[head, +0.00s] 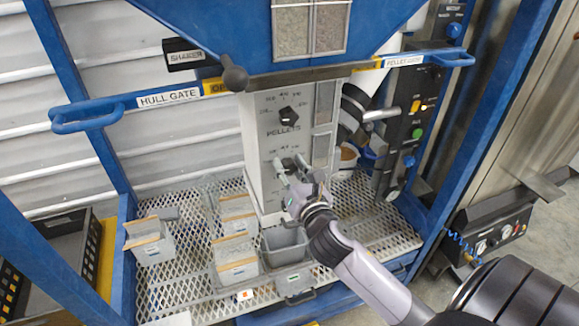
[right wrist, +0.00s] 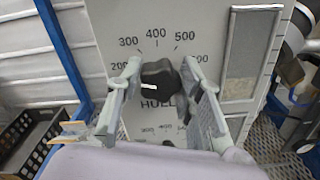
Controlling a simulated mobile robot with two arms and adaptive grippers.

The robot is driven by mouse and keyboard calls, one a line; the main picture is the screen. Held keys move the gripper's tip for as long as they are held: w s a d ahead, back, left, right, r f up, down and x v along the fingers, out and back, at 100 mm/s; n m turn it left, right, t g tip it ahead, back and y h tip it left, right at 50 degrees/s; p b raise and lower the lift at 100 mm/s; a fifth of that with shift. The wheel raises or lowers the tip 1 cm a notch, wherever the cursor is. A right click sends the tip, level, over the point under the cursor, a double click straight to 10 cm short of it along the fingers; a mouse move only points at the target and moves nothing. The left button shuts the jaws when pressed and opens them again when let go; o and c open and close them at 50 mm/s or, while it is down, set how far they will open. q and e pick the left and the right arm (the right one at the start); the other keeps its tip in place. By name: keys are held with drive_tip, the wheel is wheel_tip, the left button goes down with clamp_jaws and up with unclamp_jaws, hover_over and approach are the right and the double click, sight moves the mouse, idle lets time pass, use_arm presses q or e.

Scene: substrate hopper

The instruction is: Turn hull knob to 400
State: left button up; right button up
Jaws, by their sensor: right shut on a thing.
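In the right wrist view the knob (right wrist: 158,74) sits above the word HULL, below a scale with 300, 400 and 500 readable. The 400 mark (right wrist: 156,34) is at the top of the scale. A short white line on the knob's face lies nearly level; which end points to the scale is unclear. My right gripper (head: 290,170) is shut on the knob, one finger at each side (right wrist: 161,68). My left gripper is not in view.
The pellets knob (head: 289,117) is above on the same panel. Small bins, including a grey bin (head: 286,246), stand on the mesh shelf (head: 190,275) below.

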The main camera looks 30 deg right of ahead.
drive_tip(key=m, duration=0.3)
drive_tip(key=shift+m+p, duration=0.3)
drive_tip(key=shift+p, duration=0.05)
drive_tip(key=m, duration=0.3)
drive_tip(key=shift+m+p, duration=0.3)
drive_tip(key=m, duration=0.3)
drive_tip(key=shift+m, duration=0.3)
drive_tip(key=shift+d+m+p, duration=0.1)
drive_tip(key=shift+m+p, duration=0.4)
drive_tip(key=shift+m, duration=1.2)
drive_tip(key=o, duration=1.2)
drive_tip(key=shift+c, duration=0.2)
